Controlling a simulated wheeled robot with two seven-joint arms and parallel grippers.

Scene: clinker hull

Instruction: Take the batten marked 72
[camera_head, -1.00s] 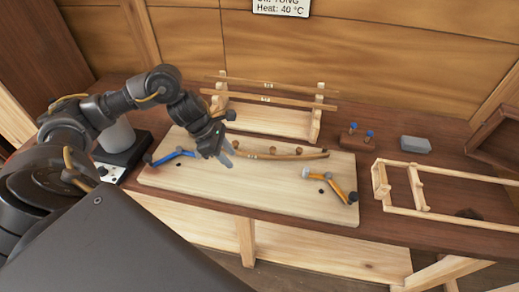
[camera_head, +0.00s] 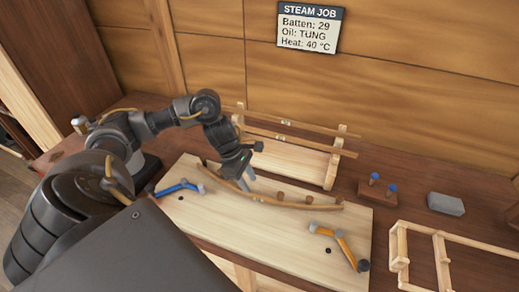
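Two straight wooden battens lie across the wooden rack at the back: a rear batten (camera_head: 310,128) and a front batten (camera_head: 312,146). Each has a small pale tag, too small to read. A third, curved batten (camera_head: 300,205) lies bent among pegs on the pale board; any number on it is not readable. I cannot tell which is marked 72. My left gripper (camera_head: 247,180) points down over the board in front of the rack, its two fingertips apart with nothing seen between them. Its tips overlap the curved batten in the picture; contact is unclear. My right gripper is out of view.
The pale board (camera_head: 225,232) carries a blue-handled clamp (camera_head: 180,187) and an orange-handled clamp (camera_head: 340,246). The wall sign (camera_head: 310,27) reads batten 29, tung oil, 40 °C.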

